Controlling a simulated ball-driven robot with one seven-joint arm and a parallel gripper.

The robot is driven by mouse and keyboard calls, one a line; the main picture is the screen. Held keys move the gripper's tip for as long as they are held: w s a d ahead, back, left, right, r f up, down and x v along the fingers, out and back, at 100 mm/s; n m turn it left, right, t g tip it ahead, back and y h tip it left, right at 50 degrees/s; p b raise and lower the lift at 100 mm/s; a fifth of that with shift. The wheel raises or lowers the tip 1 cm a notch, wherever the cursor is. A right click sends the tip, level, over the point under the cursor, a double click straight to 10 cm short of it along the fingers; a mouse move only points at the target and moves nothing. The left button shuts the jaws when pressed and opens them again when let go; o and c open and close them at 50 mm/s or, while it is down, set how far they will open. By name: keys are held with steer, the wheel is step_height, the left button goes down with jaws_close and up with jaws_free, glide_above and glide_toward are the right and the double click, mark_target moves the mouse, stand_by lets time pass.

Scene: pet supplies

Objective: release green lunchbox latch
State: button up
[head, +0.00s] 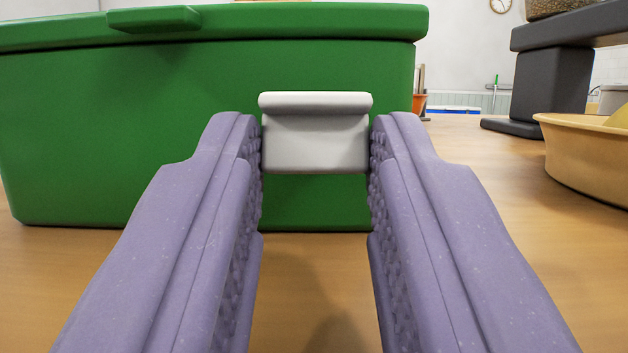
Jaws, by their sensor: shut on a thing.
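The green lunchbox (110,150) stands on the wooden table and fills the left and middle of the head view. Its green lid (300,22) lies on top, with a green tab (152,20) at the upper left. A white latch (315,140) with a rounded upper lip is at the front face, toward its right end, below the lid rim. My gripper (315,145), with purple ridged fingers, is shut on the latch, one finger on each side. The far side of the lunchbox is hidden.
The wooden table (60,290) is bare in front of the lunchbox. A tan bowl (580,155) stands at the right edge. A dark grey stand (550,85) is behind it.

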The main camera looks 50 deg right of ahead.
steer(key=o, duration=1.1)
steer(key=shift+c, duration=0.2)
steer(key=p+v, duration=0.2)
steer(key=v, duration=0.6)
